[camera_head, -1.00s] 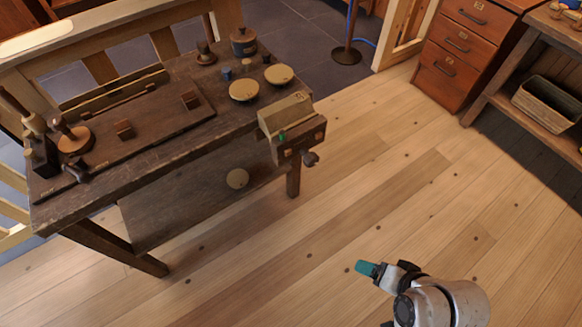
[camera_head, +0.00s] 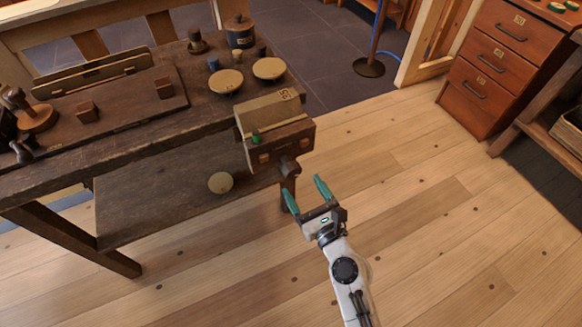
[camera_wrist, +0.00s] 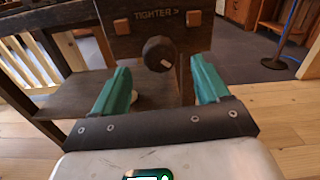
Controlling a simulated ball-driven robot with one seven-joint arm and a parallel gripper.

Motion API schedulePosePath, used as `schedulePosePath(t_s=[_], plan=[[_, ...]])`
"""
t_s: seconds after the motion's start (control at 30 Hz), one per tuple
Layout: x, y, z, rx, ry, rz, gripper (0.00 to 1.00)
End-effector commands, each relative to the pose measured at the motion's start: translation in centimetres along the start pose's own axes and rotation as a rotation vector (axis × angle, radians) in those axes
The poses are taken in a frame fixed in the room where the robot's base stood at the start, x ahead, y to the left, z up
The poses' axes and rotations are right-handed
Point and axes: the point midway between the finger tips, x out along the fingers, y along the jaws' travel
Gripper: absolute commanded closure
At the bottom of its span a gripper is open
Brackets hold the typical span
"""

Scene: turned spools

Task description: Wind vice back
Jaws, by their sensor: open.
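The vice (camera_head: 275,135) is a wooden block at the right end of the dark workbench, with a dark front jaw and a green mark on its top edge. Its round dark knob (camera_head: 288,167) sticks out of the front. In the wrist view the knob (camera_wrist: 159,53) shows a pale mark on its face, and the jaw (camera_wrist: 150,35) above it reads "TIGHTER >". My gripper (camera_head: 304,190) is open, with teal fingers apart, a little in front of and below the knob. In the wrist view the knob sits between and beyond the two fingers (camera_wrist: 157,88), apart from them.
The workbench (camera_head: 150,125) carries yellowish discs (camera_head: 226,81), a dark pot (camera_head: 240,33) and small wooden blocks. A lower shelf (camera_head: 160,195) holds another disc (camera_head: 220,183). A drawer cabinet (camera_head: 495,65) stands at the right. The floor between is clear.

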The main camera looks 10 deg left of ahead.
Motion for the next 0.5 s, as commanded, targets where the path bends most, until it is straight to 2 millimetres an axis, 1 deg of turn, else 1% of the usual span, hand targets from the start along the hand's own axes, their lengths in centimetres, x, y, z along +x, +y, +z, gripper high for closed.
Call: schedulePosePath(t_s=[0.03,0.2,0.33,0.5], plan=[[1.1,0.0,0.1,-0.001,-0.002,0.002,0.25],[4.3,0.0,0.1,-0.003,-0.002,0.002,0.25],[6.1,0.0,0.0,-0.003,0.0,0.002,0.25],[7.5,0.0,0.0,-0.003,0.0,0.001,0.25]])
